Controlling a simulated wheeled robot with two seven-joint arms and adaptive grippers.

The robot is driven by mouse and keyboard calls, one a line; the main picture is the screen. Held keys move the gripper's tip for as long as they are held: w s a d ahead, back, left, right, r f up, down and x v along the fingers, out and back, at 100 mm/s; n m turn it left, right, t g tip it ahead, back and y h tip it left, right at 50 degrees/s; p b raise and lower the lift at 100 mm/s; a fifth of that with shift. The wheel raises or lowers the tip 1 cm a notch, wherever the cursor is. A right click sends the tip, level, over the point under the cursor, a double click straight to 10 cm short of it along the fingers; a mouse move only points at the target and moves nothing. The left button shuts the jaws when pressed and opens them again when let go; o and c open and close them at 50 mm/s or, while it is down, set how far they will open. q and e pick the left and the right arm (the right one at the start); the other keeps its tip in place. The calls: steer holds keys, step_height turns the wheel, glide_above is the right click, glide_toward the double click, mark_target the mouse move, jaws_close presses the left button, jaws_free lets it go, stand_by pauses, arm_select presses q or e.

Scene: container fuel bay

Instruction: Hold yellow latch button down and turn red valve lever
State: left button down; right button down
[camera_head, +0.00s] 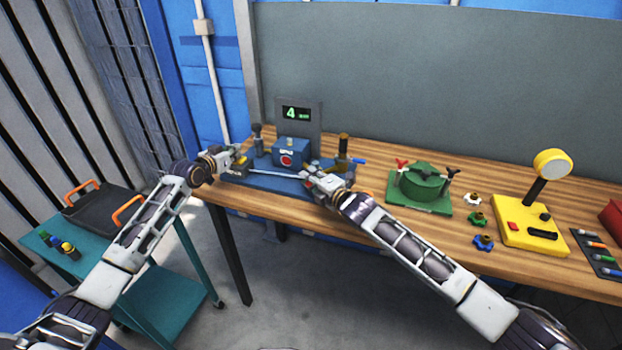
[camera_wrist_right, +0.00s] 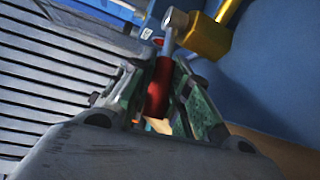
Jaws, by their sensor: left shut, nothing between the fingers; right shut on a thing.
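The blue valve rig (camera_head: 265,183) stands on the wooden bench. A dark block with yellow on it (camera_head: 238,167), seemingly the latch, is at its left end. My left gripper (camera_head: 238,153) is shut and empty, right at or just above this block; the button itself is mostly hidden, so I cannot tell how far down it is. In the right wrist view the red valve lever (camera_wrist_right: 158,88) lies between the fingers of my right gripper (camera_wrist_right: 157,100), which is shut on it. The lever's silver stem (camera_wrist_right: 176,22) meets a brass-coloured valve body (camera_wrist_right: 208,38).
A display (camera_head: 297,113) reading 4 stands behind the rig. A teal cart (camera_head: 165,315) stands at the left.

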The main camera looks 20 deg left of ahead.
steer(key=shift+s+a+r+n+g+y, duration=0.25)
steer(key=shift+s+r+n+g+y, duration=0.05)
steer(key=shift+n+g+y, duration=0.2)
steer(key=shift+w+d+f+g, duration=0.1)
steer(key=shift+w+d+g, duration=0.05)
steer(key=shift+d+g, duration=0.15)
steer(key=shift+w+d+f, duration=0.1)
steer(key=shift+w+d, duration=0.05)
steer(key=shift+d, duration=0.1)
steer(key=c, duration=1.4)
jaws_free()
steer(key=shift+d, duration=0.1)
steer(key=shift+o, duration=0.3)
steer(key=shift+d, duration=0.1)
steer(key=shift+d, duration=0.1)
steer(key=v, duration=1.1)
steer(key=shift+s+d, duration=0.2)
steer(key=shift+s, duration=0.1)
